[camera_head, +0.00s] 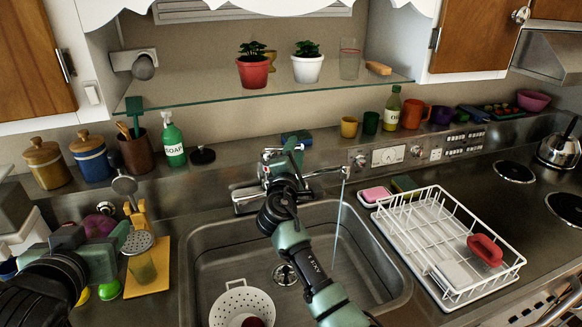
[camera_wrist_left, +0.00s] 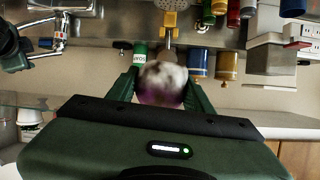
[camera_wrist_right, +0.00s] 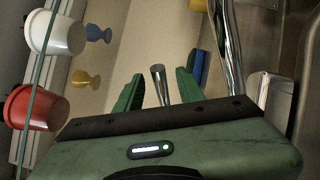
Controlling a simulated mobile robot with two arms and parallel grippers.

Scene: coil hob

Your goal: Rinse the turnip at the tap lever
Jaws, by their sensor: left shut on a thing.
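The turnip (camera_wrist_left: 162,85), white and purple and blurred, is held between the fingers of my left gripper (camera_wrist_left: 165,88). In the head view my left gripper (camera_head: 97,232) is at the lower left, over the counter left of the sink and away from the tap. The tap (camera_head: 325,172) stands behind the sink, and a thin water stream (camera_head: 340,215) falls from its spout. My right gripper (camera_head: 283,160) is at the tap. In the right wrist view its fingers are spread, with the metal tap lever (camera_wrist_right: 159,84) showing between them and gaps on both sides.
The sink (camera_head: 320,255) holds a white colander (camera_head: 240,306) with a red thing in it. A white dish rack (camera_head: 440,235) stands right of the sink. A glass shelf (camera_head: 215,92) with pots hangs above the tap.

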